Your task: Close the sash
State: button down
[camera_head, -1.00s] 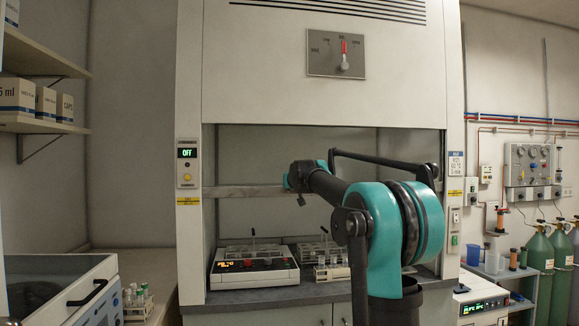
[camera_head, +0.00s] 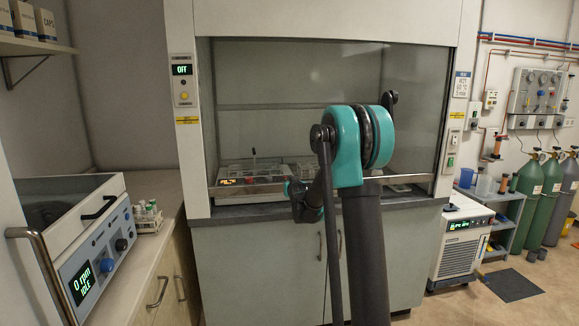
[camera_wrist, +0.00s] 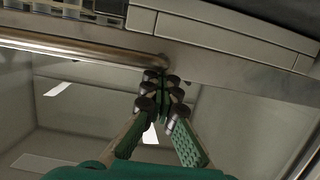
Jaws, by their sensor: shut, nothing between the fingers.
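The glass sash (camera_head: 310,72) of the fume hood hangs low in the head view. Its metal bottom rail (camera_head: 228,190) lies just above the front edge of the hood's work surface. I cannot tell whether a thin gap is left under it. In the wrist view the sash's rounded metal handle bar (camera_wrist: 80,45) runs in from the left and ends by my fingertips. My gripper (camera_wrist: 160,85) is shut and empty, with its tips at or against the end of that bar; contact is unclear.
Behind the glass stand a device with a red display (camera_head: 232,180) and several racks. A centrifuge (camera_head: 75,230) with a handle stands at the left. A chiller (camera_head: 462,240) and gas cylinders (camera_head: 550,190) stand at the right.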

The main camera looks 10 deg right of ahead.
jog(key=shift+w+f, duration=0.1)
jog(key=shift+f, duration=2.7)
jog(key=shift+r, duration=0.1)
